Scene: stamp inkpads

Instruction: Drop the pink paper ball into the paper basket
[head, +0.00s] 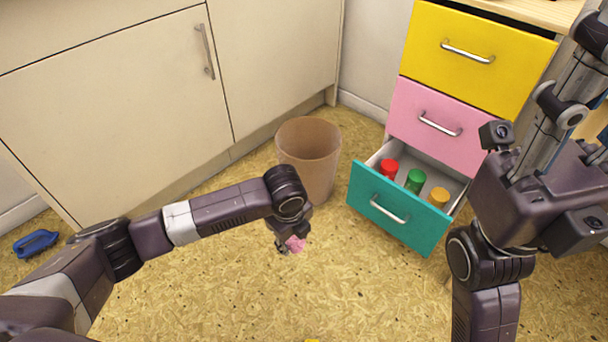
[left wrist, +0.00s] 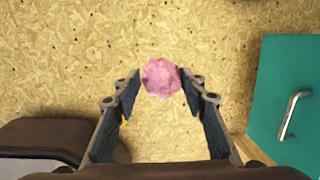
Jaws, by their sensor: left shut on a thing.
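The pink paper ball (head: 296,244) is crumpled and sits between the fingertips of my left gripper (head: 284,246). In the left wrist view the ball (left wrist: 161,77) is held between the two fingers of my left gripper (left wrist: 160,85). The paper basket (head: 310,158) is a brown, open-topped bin standing on the floor by the cabinet. My left gripper is in front of the basket, on its near side, with the ball outside it. The basket does not show in the left wrist view. The fingers of my right gripper cannot be made out in the head view.
An open teal drawer (head: 398,216) juts out at the right, holding red, green and yellow items. A blue object (head: 36,243) lies on the floor at far left. The floor in front is mostly clear.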

